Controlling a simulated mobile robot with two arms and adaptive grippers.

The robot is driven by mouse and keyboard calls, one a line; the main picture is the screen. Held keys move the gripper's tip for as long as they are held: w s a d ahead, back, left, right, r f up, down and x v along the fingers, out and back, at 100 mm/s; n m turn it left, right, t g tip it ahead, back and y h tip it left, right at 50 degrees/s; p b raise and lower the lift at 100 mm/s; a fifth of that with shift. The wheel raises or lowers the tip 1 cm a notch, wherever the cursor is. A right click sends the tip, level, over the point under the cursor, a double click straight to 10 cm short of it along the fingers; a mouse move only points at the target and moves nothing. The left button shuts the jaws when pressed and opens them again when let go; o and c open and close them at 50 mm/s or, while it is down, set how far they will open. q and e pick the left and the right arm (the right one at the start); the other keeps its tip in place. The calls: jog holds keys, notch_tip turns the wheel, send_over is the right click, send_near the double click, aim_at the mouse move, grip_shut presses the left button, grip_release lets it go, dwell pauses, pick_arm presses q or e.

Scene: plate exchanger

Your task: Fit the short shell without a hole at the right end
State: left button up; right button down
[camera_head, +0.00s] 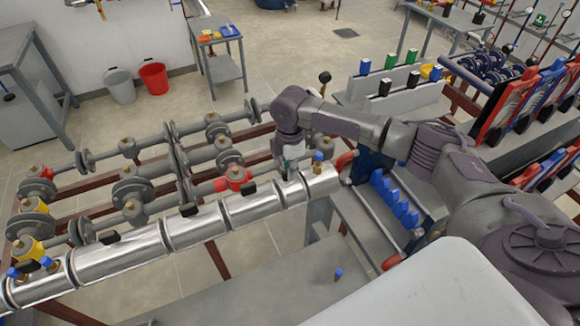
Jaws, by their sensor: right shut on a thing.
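A row of shiny metal shells (195,230) covers the front pipe from the lower left to the middle of the view. Several have black handles on top. My right gripper (288,168) points down over a short shell (293,191) near the right end of the row. It is shut on this shell, at its top; the fingers hide the grip point. The short shell sits in line with its neighbours; whether it fully touches the pipe cannot be told. To its right is a shell (323,182) with a blue-topped fitting (318,160). My left gripper is not in view.
Bare flanged pipes with red and yellow valves (236,176) run behind the shells. A red pipe bend (345,160) and blue parts (394,200) stand right of the row. A grey bench (285,295) in front is mostly clear, with a small blue-topped fitting (338,275).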

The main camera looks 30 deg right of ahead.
jog(key=c, duration=1)
grip_release()
jog(key=shift+r, duration=0.1)
jog(key=shift+r, duration=0.3)
jog(key=shift+r+p, duration=0.5)
jog(key=shift+r, duration=3.65)
